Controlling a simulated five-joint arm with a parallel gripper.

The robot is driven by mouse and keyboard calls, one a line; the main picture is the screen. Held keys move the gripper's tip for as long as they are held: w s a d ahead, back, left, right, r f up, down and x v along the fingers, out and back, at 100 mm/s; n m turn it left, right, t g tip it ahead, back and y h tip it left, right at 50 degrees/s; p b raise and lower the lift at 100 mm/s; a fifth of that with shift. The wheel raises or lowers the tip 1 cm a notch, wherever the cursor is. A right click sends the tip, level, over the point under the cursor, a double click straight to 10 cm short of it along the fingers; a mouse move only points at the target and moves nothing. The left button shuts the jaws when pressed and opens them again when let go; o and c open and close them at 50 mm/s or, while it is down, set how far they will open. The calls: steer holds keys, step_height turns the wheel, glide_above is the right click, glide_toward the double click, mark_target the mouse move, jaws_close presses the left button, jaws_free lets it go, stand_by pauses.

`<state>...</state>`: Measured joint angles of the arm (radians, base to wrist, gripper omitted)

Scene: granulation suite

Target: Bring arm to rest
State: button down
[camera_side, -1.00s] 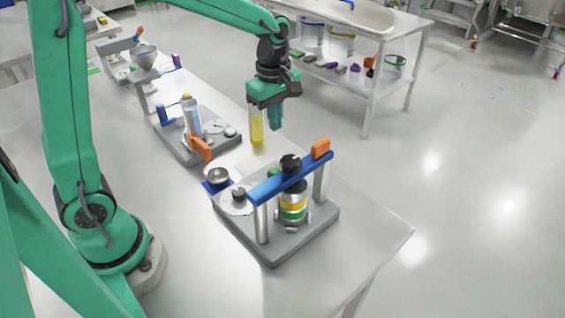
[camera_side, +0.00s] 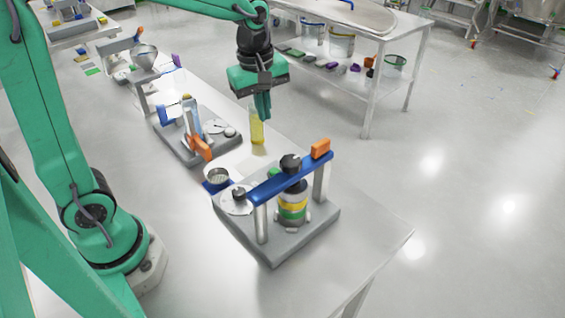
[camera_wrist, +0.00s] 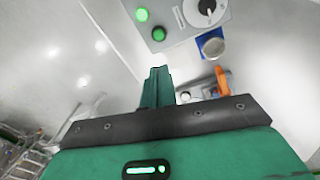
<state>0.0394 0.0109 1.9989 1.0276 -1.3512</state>
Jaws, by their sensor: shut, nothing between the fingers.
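My gripper (camera_side: 262,106) is in the air over the far side of the table in the side view, its fingers pointing down and together with nothing between them. In the wrist view the shut fingers (camera_wrist: 158,85) stick up from the green gripper body. A clear vial with yellow contents (camera_side: 257,128) stands upright on the table, just below and behind the fingertips in the side view. I cannot tell whether the fingers touch it. The vial is not seen in the wrist view.
A grey device with a blue crossbar (camera_side: 290,180) and stacked sieves stands at the front. A small dish on a blue pad (camera_side: 217,178) lies beside it; the pad also shows in the wrist view (camera_wrist: 211,43). Another device with an orange lever (camera_side: 199,147) stands behind. The table's right front is bare.

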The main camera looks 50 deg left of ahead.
steer(key=s+r+m+t, duration=0.2)
steer(key=s+m, duration=0.5)
steer(key=s+a+r+m+t, duration=0.1)
steer(key=s+m+t, duration=0.1)
steer(key=s+m, duration=0.6)
steer(key=shift+a+r, duration=0.25)
steer(key=shift+r, duration=0.1)
stand_by(6.2)
